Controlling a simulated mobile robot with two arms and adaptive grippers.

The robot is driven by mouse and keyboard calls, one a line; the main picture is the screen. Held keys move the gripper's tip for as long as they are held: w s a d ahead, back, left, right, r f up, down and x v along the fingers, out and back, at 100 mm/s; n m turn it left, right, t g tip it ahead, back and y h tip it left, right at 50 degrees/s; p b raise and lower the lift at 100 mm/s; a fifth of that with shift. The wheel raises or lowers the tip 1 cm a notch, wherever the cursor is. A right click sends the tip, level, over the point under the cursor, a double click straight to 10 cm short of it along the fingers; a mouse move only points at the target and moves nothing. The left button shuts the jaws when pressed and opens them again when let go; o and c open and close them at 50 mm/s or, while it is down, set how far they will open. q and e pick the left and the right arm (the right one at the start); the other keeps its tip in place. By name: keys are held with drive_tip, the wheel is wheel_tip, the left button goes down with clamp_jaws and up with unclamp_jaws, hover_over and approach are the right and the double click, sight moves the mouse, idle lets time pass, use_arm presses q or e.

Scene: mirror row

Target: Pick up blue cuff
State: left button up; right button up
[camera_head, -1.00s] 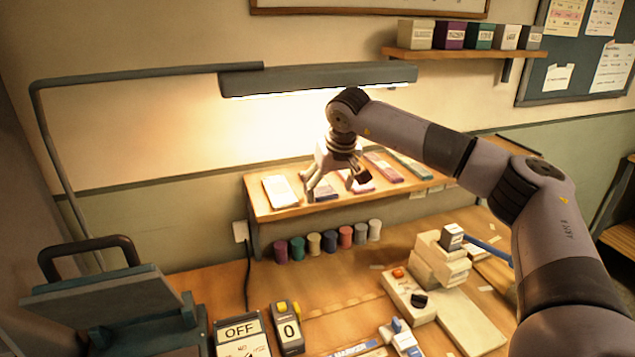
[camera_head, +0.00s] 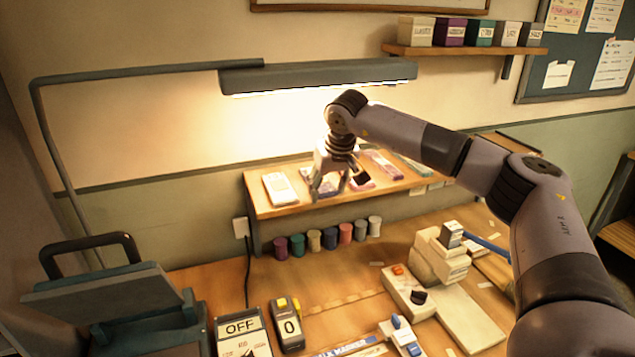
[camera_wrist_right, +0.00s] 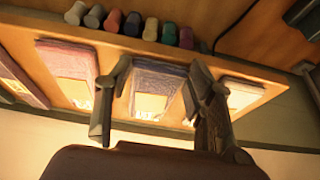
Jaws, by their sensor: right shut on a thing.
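The blue cuff (camera_wrist_right: 157,80) is a flat, folded greyish-blue piece with a pale yellowish label, lying on the raised wooden shelf. In the head view it shows only partly, as a bluish patch (camera_head: 328,188) below my right gripper (camera_head: 331,183). My right gripper points down and is shut on the blue cuff, with one finger at each side of it, as the right wrist view shows. The cuff still appears level with its neighbours on the shelf. My left gripper is in neither view.
A white cuff (camera_head: 281,188) lies left of the gripper. Pink (camera_head: 364,184), mauve (camera_head: 383,164) and teal cuffs lie to the right. Several coloured spools (camera_head: 329,239) stand below the shelf (camera_head: 270,212). A lamp bar (camera_head: 318,76) hangs above, near my wrist.

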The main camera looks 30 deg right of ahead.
drive_tip(key=shift+c, duration=1)
